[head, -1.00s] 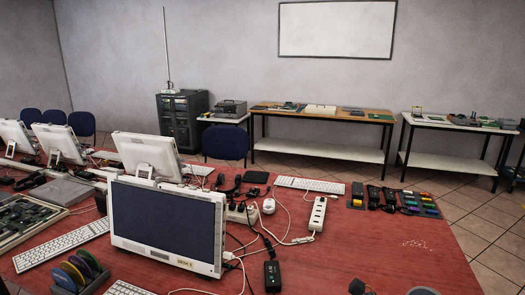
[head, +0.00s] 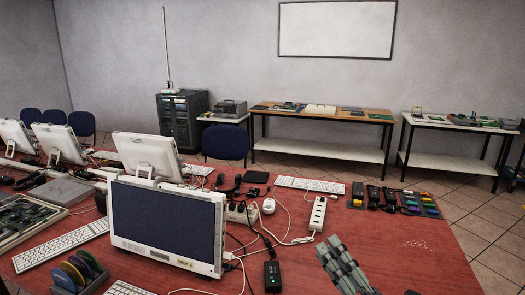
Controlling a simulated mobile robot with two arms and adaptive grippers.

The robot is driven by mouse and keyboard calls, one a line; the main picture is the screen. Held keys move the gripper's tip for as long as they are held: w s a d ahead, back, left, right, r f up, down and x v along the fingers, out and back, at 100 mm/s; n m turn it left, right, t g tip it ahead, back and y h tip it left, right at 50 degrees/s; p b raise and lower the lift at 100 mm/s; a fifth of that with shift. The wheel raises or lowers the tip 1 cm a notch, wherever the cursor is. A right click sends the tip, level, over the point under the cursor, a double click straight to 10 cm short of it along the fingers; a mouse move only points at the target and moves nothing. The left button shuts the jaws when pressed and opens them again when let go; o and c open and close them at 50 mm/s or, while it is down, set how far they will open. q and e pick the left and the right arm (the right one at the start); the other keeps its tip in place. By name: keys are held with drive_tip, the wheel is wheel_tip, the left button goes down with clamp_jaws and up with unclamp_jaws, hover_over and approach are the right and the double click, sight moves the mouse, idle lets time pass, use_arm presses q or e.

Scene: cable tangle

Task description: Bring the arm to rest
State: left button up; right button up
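My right gripper (head: 345,266) rises from the bottom edge in the head view, right of the middle, as grey-green parallel bars tilted up and left. It is over the red table (head: 440,262), to the right of a black adapter box (head: 272,276). Nothing shows in it, and whether its fingers are apart or together is not clear. My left gripper is out of view. Black and white cables (head: 250,245) lie loosely crossed between the monitor and a white power strip (head: 318,213).
A white-framed monitor (head: 166,226) stands at front left. A disc rack (head: 76,274) and keyboards flank it. Small coloured parts (head: 410,202) line the right far edge. The table's right front is mostly clear.

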drive_tip(key=s+d+f+m+g+h, duration=0.2)
drive_tip(key=d+f+m+h, duration=0.5)
drive_tip(key=m, duration=0.3)
drive_tip(key=s+d+f+m+g+h, duration=0.25)
drive_tip(key=d+f+m+h, duration=0.45)
drive_tip(key=m, duration=0.4)
drive_tip(key=s+a+f+m+g+y, duration=0.2)
drive_tip(key=s+a+f+m+g, duration=0.15)
drive_tip(key=s+f+g, duration=0.55)
drive_tip(key=s+a+f+m+g+y, duration=0.1)
drive_tip(key=s+a+f+m+g, duration=0.25)
drive_tip(key=s+f, duration=0.7)
drive_tip(key=s+f+n+b, duration=0.1)
drive_tip(key=s+f+b, duration=0.1)
drive_tip(key=f, duration=1.3)
drive_tip(key=s+f+b, duration=0.2)
drive_tip(key=f+b, duration=0.1)
drive_tip(key=f, duration=1.1)
drive_tip(key=s+d+f+g+b, duration=0.2)
drive_tip(key=s+f+b, duration=0.1)
drive_tip(key=s+f, duration=1.3)
wheel_tip(320, 180, down, 3)
drive_tip(key=shift+s+d+r, duration=0.1)
drive_tip(key=shift+s+d, duration=0.15)
drive_tip(key=shift+d, duration=0.05)
